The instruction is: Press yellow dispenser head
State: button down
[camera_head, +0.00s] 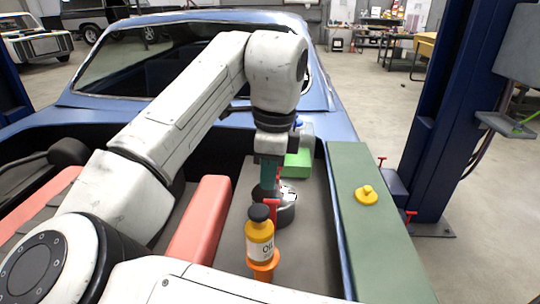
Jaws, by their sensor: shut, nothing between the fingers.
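A yellow knob-like piece with a round base (366,195) sits on the green panel (372,245) at the right; it is the only thing here that looks like a yellow dispenser head. My gripper (271,207) points down left of it, well apart from it, over the grey floor of the open car bay. Its fingers are shut and empty. The fingertips are partly hidden behind the yellow bottle's black cap and close to a dark round part.
A yellow oil bottle (260,245) stands upright on an orange base, nearest to me. The dark round part (286,212) and a green block (298,163) lie beyond it. A salmon bar (200,222) runs at left. A blue lift post (452,110) rises at far right.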

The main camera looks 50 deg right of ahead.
aim_at(266, 212)
jog(key=f, duration=0.7)
jog(key=shift+w, duration=0.3)
jog(key=shift+r, duration=0.1)
jog(key=shift+a+f, duration=0.1)
jog(key=shift+f, duration=0.95)
jog(key=shift+s+r+p, duration=0.1)
jog(key=shift+r+p, duration=0.45)
jog(key=shift+p, duration=0.1)
notch_tip(266, 212, up, 13)
jog(key=p, duration=0.2)
jog(key=shift+s+d, duration=0.2)
jog(key=shift+s, duration=0.25)
